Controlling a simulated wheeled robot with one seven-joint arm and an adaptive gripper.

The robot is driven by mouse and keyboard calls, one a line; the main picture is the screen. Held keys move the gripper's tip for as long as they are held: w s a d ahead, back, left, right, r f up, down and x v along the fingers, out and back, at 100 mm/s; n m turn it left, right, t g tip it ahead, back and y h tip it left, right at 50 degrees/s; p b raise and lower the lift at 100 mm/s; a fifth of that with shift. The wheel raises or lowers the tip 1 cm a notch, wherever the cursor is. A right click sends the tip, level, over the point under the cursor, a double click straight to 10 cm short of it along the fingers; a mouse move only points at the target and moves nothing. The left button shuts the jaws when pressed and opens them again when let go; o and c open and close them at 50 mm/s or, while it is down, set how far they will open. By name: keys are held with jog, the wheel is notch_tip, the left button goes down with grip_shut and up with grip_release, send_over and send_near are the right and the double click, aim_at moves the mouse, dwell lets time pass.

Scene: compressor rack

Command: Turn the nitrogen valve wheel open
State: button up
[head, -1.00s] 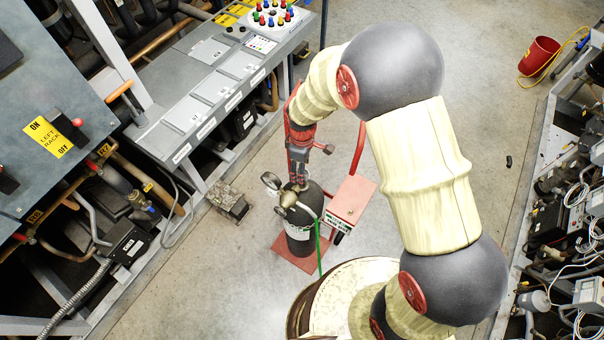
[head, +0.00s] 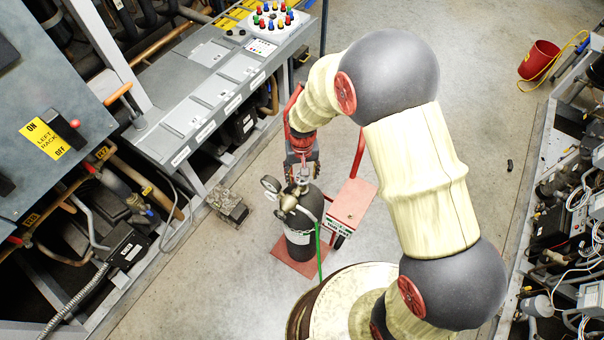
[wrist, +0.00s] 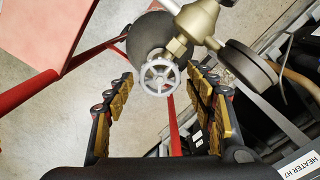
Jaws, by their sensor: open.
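The nitrogen valve wheel (wrist: 159,77) is a small grey spoked handwheel on a brass valve (wrist: 195,25) at the top of the dark nitrogen cylinder (head: 299,238). In the wrist view the wheel lies between and just beyond the two fingers. My gripper (wrist: 162,90) is open, with one padded finger to each side of the wheel and visible gaps. In the head view my gripper (head: 302,178) is just behind the cylinder's top, pointing down, and the wheel shows there only as a small blurred shape.
A round gauge (head: 271,184) and a green hose (head: 319,252) sit on the regulator. The red cart (head: 350,203) with its red box holds the cylinder. A control console (head: 205,100) stands at left.

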jog(key=m, duration=0.8)
jog(key=shift+c, duration=1.4)
jog(key=c, duration=0.6)
